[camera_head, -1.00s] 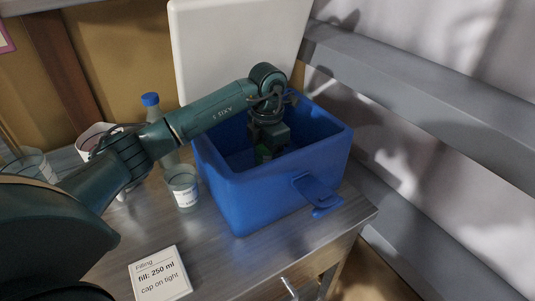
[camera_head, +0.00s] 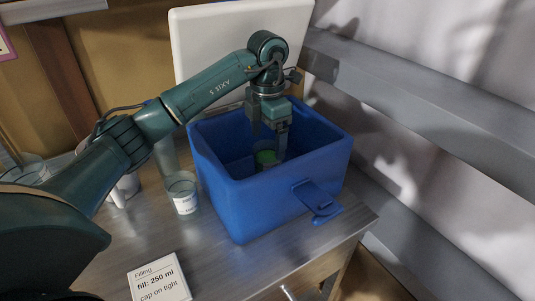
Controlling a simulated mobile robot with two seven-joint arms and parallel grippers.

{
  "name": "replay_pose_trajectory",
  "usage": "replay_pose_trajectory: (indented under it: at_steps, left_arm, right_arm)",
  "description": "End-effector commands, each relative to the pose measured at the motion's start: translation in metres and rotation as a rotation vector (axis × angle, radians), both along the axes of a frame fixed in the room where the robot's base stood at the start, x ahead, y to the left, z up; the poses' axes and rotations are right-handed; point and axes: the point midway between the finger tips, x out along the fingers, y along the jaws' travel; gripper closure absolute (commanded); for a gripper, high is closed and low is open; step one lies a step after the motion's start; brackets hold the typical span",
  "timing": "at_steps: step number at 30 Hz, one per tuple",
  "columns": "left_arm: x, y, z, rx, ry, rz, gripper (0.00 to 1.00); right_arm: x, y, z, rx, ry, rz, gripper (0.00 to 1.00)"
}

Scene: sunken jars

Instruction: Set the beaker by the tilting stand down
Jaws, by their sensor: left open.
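My left gripper (camera_head: 267,140) points down inside the blue box, its fingers apart with nothing held between them. A small vessel with green on it (camera_head: 265,158) stands in the box just below the fingertips; the box wall and the fingers partly hide it, and I cannot tell whether it is a beaker or a jar. A clear beaker with a white label (camera_head: 184,194) stands upright on the table left of the box. Another clear vessel (camera_head: 27,169) shows at the far left behind my arm. I cannot make out a tilting stand for certain. My right gripper is not in view.
The open blue box (camera_head: 250,205) has a white lid (camera_head: 215,45) raised behind it and a latch (camera_head: 316,200) in front. A clear bottle (camera_head: 166,158) is partly behind my arm. A "fill: 250 ml" card (camera_head: 158,281) lies at the front. The table's front right is bare.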

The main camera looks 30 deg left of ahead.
Motion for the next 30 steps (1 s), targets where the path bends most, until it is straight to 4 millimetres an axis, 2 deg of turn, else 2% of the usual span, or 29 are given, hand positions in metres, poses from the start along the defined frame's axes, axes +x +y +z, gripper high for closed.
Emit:
replay_pose_trajectory:
  at_steps: [1,4,9,26,30]
  left_arm:
    - [0.001,0.0,0.012,0.001,-0.003,0.001,0.16]
    - [0.0,0.0,0.028,0.001,-0.002,0.0,0.16]
    - [0.0,0.0,0.043,0.0,0.0,0.0,0.16]
    - [0.0,0.0,0.046,-0.001,0.002,0.0,0.16]
    - [-0.005,-0.015,0.048,-0.083,0.024,-0.031,0.16]
  right_arm:
    - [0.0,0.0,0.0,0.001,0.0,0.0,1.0]
    - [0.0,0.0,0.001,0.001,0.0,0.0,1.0]
    - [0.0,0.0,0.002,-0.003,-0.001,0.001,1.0]
    - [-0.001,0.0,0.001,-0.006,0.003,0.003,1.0]
    - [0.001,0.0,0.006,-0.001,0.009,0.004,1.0]
